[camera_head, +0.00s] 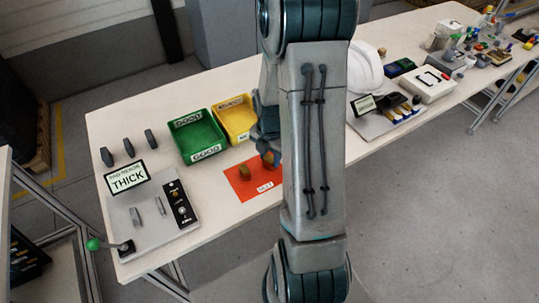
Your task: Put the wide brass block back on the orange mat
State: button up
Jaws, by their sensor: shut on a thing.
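The orange mat (240,188) lies on the table, left of my arm, with a white label near its front edge. A small brass block (244,173) stands on its left part. My gripper (268,157) is over the mat's back right part, partly hidden behind my arm. It is shut on a second brass block (268,159), which shows only as a small patch between the fingers. I cannot tell whether this held block touches the mat, or which of the two is wider.
A green bin (196,137) and a yellow bin (235,117) stand behind the mat. A grey board with a "THICK" sign (127,177) is on the left, with several dark pieces behind it. Right of my arm are a white helmet shell (364,70) and other items.

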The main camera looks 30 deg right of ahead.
aim_at(270, 158)
jog(key=shift+f, duration=0.2)
jog(key=o, duration=1.2)
jog(key=shift+r, duration=0.1)
notch_tip(270, 158, up, 11)
jog(key=shift+s+a+r+m+t, duration=0.5)
jog(key=shift+s+a+r+m, duration=1.45)
jog(key=shift+m, duration=1.85)
jog(key=shift+s+a+r+m+t, duration=0.5)
jog(key=shift+s+a+r+m, duration=1.4)
jog(key=shift+m, duration=1.9)
jog(key=shift+s+a+r+m+t, duration=0.5)
jog(key=shift+s+a+r+m, duration=0.95)
jog(key=shift+s+a+m, duration=1.65)
